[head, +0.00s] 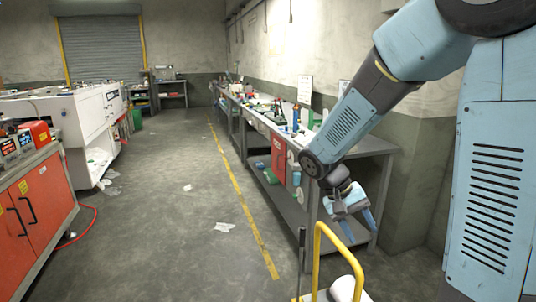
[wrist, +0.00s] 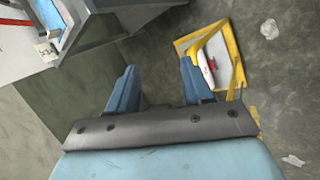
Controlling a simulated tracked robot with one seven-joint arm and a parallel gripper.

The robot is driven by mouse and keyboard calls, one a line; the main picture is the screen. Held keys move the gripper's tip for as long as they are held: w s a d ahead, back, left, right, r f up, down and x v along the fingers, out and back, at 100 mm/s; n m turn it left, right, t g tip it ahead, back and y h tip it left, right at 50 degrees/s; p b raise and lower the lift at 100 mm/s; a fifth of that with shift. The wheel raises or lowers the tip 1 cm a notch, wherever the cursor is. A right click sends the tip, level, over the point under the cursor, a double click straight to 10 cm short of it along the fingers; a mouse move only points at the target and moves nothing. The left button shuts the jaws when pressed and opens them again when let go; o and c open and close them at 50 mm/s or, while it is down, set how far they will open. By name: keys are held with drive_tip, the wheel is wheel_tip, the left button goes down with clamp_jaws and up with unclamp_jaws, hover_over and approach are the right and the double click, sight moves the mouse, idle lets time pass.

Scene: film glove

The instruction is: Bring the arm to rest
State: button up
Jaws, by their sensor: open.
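My arm reaches in from the right in the head view, its blue links bent down at the wrist. My gripper (head: 357,228) points down in front of the near end of the workbench, above the floor. It also shows in the wrist view (wrist: 157,85), with its two blue fingers apart and nothing between them. Below and beyond the fingers are the bare wall base and floor.
A long grey workbench (head: 372,142) runs along the right wall. A yellow-handled cart (head: 318,236) stands near, below my gripper; its yellow frame shows in the wrist view (wrist: 238,50). An orange cabinet (head: 45,195) stands left. The middle floor is mostly clear, with scraps of litter.

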drive_tip(key=s+d+r+t+y, duration=0.1)
drive_tip(key=s+r+t+y, duration=0.5)
drive_tip(key=s+r, duration=0.7)
drive_tip(key=shift+s+r+n+t, duration=0.15)
drive_tip(key=shift+r+n+t, duration=0.15)
drive_tip(key=shift+r+t, duration=0.45)
